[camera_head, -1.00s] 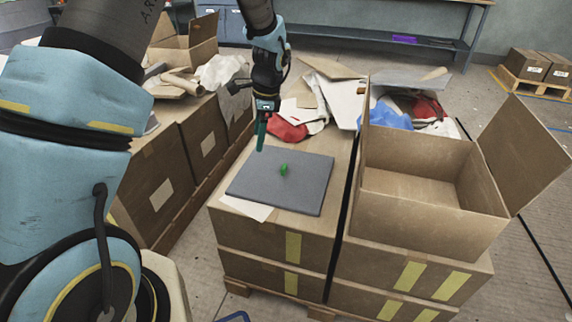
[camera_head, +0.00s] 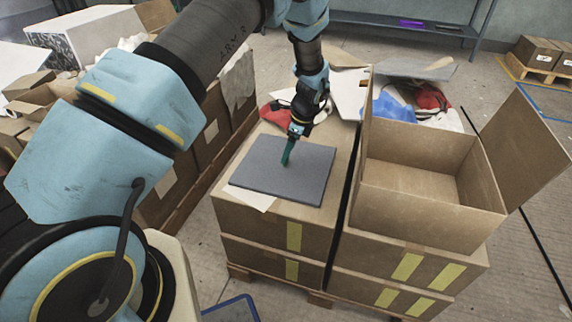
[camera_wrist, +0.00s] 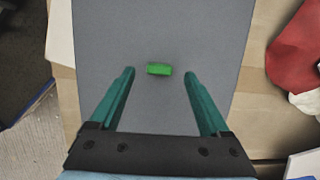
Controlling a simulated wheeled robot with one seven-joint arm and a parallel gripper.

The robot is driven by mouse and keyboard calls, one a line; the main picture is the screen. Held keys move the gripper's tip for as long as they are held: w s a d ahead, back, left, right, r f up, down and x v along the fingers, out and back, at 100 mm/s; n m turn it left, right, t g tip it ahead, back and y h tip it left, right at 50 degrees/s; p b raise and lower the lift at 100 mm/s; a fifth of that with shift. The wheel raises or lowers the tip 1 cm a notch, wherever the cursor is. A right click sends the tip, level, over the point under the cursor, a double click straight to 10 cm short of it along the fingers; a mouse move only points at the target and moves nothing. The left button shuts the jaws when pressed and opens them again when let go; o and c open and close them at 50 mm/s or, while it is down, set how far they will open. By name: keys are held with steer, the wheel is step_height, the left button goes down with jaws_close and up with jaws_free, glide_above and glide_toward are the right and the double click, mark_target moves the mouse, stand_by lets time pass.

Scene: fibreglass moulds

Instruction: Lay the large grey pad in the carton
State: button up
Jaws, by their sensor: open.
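The large grey pad (camera_head: 305,178) lies flat on top of a closed cardboard box, with a small green block (camera_wrist: 159,69) on its middle. The pad fills much of the wrist view (camera_wrist: 190,35). My gripper (camera_head: 287,163) is above the pad, pointing down. In the wrist view its two green fingers (camera_wrist: 160,72) are apart, one to each side of the green block, with nothing held. In the head view the fingers hide the block. The open carton (camera_head: 410,180) stands to the right of the pad, its floor bare and one flap tilted outward at the right.
A white sheet (camera_head: 252,198) sticks out under the pad's near left edge. Red cloth (camera_wrist: 297,50), blue cloth (camera_head: 393,108) and scrap sheets lie behind. A dark gap separates the pad's box from the carton's stack. Floor is open at the right.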

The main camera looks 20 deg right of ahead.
steer(key=shift+x, duration=1.3)
jaws_close()
